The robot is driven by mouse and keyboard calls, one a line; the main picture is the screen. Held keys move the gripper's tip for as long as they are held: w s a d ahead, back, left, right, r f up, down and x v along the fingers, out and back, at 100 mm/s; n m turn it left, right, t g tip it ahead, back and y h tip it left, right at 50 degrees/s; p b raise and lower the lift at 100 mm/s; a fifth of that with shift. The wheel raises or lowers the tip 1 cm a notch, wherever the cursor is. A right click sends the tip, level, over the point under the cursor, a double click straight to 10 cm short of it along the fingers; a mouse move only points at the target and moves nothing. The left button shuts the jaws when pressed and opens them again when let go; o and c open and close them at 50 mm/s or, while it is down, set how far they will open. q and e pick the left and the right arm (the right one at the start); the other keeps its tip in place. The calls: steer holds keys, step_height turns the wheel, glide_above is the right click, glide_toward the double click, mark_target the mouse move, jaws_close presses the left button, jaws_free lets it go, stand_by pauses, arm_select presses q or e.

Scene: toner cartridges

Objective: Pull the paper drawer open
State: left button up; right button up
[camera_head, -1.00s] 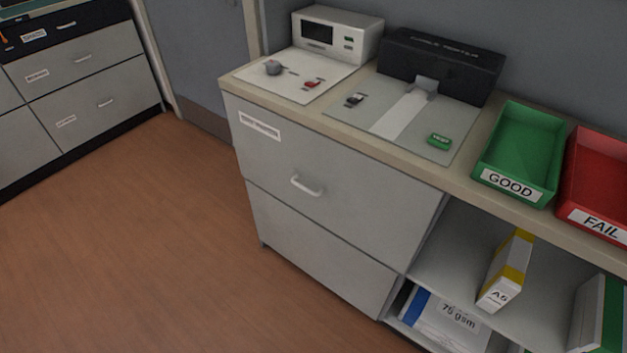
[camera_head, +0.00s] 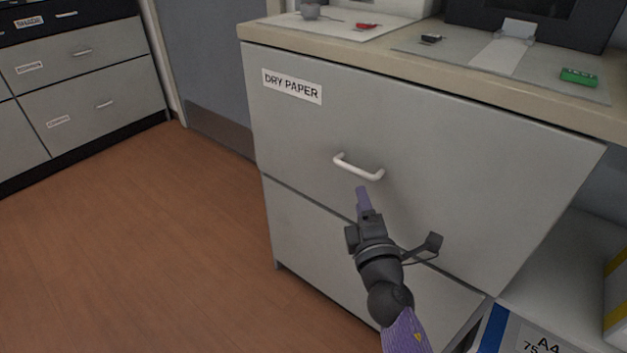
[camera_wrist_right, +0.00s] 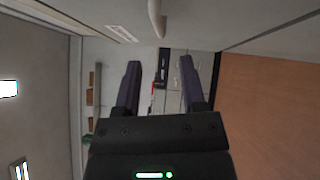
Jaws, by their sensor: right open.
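The paper drawer (camera_head: 300,130) is the upper grey drawer of the cabinet, labelled DRY PAPER, and its front sits flush and shut. Its white bar handle (camera_head: 358,168) is in the middle of the front. My right gripper (camera_head: 362,190) is just below the handle in the head view, apart from it, with its purple fingers pointing toward it. In the right wrist view the fingers (camera_wrist_right: 160,72) are spread with nothing between them. The handle (camera_wrist_right: 157,18) shows beyond the fingertips at the top edge. My left gripper is not in view.
A second grey drawer (camera_head: 330,240) lies below. The counter (camera_head: 420,62) above carries the tester and small parts. An open shelf with paper packs (camera_head: 515,335) is at the right. The wooden floor (camera_head: 140,250) at left is clear. Another drawer cabinet (camera_head: 75,80) stands at the far left.

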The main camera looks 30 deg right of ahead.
mark_target(354, 167)
steer(key=x, duration=0.8)
steer(key=shift+w+d+r+b, duration=0.1)
steer(key=shift+w+d+b, duration=0.2)
jaws_close()
stand_by(0.9)
